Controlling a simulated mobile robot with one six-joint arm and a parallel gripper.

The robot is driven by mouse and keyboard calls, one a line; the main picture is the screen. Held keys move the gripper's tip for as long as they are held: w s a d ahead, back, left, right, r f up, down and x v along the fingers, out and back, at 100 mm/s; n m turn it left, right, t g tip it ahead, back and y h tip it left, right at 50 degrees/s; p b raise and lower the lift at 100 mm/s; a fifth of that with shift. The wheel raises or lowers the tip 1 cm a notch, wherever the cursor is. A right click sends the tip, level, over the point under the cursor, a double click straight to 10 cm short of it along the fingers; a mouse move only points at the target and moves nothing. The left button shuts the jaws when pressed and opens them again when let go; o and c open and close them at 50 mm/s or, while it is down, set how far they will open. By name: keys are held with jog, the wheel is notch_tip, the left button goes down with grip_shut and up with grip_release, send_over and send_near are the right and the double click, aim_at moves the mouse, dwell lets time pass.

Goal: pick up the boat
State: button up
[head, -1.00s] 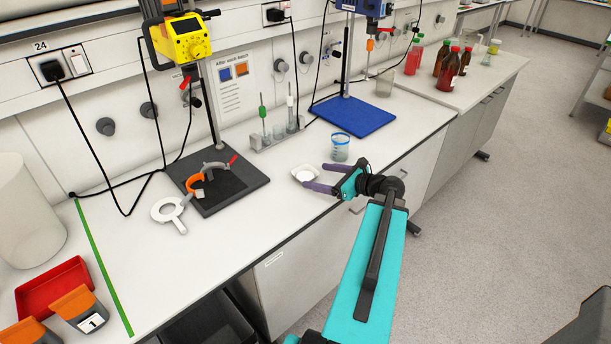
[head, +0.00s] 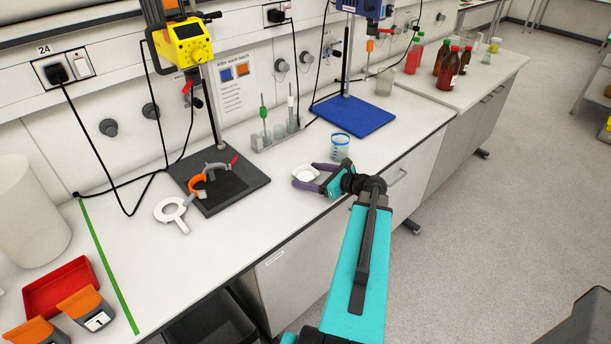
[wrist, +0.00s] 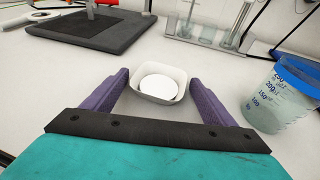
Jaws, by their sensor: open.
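The boat is a small white weighing dish (head: 306,174) on the white bench near its front edge. In the wrist view the boat (wrist: 139,92) holds a flat, round white thing (wrist: 158,87). My gripper (head: 304,175) is open, with its purple fingers on either side of the boat. In the wrist view my gripper (wrist: 157,82) has one finger left and one finger right of the boat, with a gap on the right. I cannot tell whether the left finger touches it. The boat sits upright on the bench.
A blue-rimmed beaker (head: 340,146) stands close to the right of my gripper. A rack with tubes (head: 275,138) is behind. A dark stand base (head: 225,187) with a ring clamp is to the left. Bare bench (head: 255,225) lies left of the boat.

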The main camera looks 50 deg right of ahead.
aim_at(310, 175)
jog(key=c, duration=1)
jog(key=shift+r, duration=0.2)
jog(key=shift+r+b, duration=0.8)
jog(key=shift+r, duration=0.85)
jog(key=s+d+b, duration=0.1)
jog(key=s, duration=0.4)
jog(key=s+d+r+b, duration=0.1)
jog(key=s+d, duration=0.1)
jog(key=s, duration=0.3)
jog(key=s+d+b, duration=0.2)
jog(key=s, duration=0.3)
jog(key=shift+s+d+r, duration=0.1)
jog(key=shift+d+r, duration=0.05)
jog(key=shift+r, duration=0.05)
